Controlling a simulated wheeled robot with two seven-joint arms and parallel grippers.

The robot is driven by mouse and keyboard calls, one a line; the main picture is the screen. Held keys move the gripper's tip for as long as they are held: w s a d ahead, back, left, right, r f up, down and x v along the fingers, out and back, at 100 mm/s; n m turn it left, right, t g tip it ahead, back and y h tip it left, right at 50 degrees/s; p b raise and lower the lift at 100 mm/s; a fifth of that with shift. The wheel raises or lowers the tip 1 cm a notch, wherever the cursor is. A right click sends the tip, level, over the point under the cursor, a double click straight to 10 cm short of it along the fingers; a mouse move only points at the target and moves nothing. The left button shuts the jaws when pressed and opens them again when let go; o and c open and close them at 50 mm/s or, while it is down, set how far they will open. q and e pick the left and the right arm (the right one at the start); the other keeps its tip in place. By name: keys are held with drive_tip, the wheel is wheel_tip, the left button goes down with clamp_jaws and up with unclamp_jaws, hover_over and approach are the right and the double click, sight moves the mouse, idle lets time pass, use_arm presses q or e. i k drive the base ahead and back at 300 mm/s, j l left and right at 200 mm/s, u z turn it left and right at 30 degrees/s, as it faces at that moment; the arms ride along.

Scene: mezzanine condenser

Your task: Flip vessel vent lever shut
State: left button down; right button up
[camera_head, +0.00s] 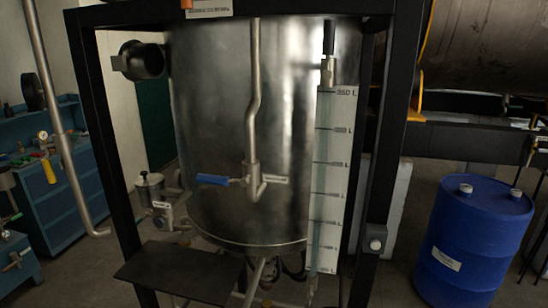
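The vessel (235,110) is a large steel tank inside a black frame. A pipe runs down its front to a valve (251,180). This valve has a blue lever (212,180) lying about level and pointing left. A black handle (329,37) stands upright at the top of the sight gauge (324,180), on the right of the vessel. I cannot tell which of these, if any, is the vent lever. A label plate (209,7) is cut off at the top edge, and the vessel top is out of view. Neither of my grippers is in view.
A dark flat plate (180,272) juts out low at front left. The frame's right post (385,150) carries a small box with a round button (375,244). A blue drum (474,240) stands at right. A blue workbench (60,190) is at left. Floor shows between post and drum.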

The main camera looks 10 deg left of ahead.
sight(46, 163)
drive_tip(key=u, duration=1.75)
